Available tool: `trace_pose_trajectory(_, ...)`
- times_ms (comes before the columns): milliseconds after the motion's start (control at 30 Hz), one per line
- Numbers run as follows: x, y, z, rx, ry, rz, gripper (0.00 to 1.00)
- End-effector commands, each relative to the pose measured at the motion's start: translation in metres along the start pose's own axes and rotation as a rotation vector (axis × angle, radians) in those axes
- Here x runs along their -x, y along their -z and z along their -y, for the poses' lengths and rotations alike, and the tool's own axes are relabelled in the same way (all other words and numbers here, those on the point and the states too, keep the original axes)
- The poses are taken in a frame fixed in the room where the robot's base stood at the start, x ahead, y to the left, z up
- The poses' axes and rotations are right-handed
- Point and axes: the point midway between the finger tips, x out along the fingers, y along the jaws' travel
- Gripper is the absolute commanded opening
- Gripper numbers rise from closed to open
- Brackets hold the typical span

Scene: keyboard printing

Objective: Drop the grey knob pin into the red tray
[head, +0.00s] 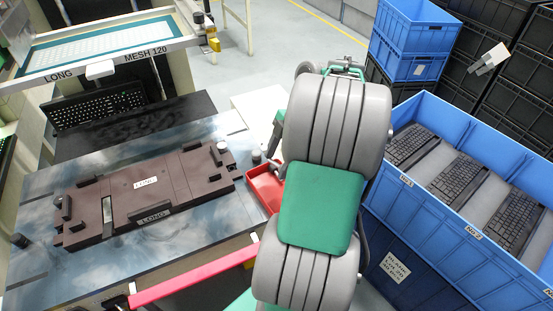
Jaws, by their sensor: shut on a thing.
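The red tray (262,190) sits at the right edge of the work table, partly hidden behind my arm. My gripper (276,157) shows only in part at the left side of my arm, just above the back of the tray. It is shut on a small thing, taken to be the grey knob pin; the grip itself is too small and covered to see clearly. A small grey round knob (257,156) shows beside the gripper, just behind the tray at the table edge.
A brown fixture (145,190) labelled LONG lies on the table (40,275). A screen frame (100,57) and a keyboard (98,107) are behind it. A blue crate (440,215) with several keyboards stands at the right. A red bar (195,275) crosses the front.

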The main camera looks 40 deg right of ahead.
Motion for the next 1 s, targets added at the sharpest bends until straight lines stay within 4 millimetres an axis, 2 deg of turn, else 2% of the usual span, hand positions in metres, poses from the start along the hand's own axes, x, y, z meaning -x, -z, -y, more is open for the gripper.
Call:
trace_pose_trajectory(33,-0.009,-0.003,0.0,-0.001,0.0,-0.001,0.06)
trace_pose_trajectory(333,-0.048,-0.019,-0.001,-0.003,-0.001,0.0,0.06)
trace_pose_trajectory(667,-0.051,-0.02,-0.001,-0.003,-0.002,0.0,0.06)
trace_pose_trajectory(700,-0.051,-0.02,-0.001,-0.003,-0.002,0.0,0.68)
trace_pose_trajectory(1000,-0.051,-0.02,-0.001,-0.004,-0.002,0.0,0.91)
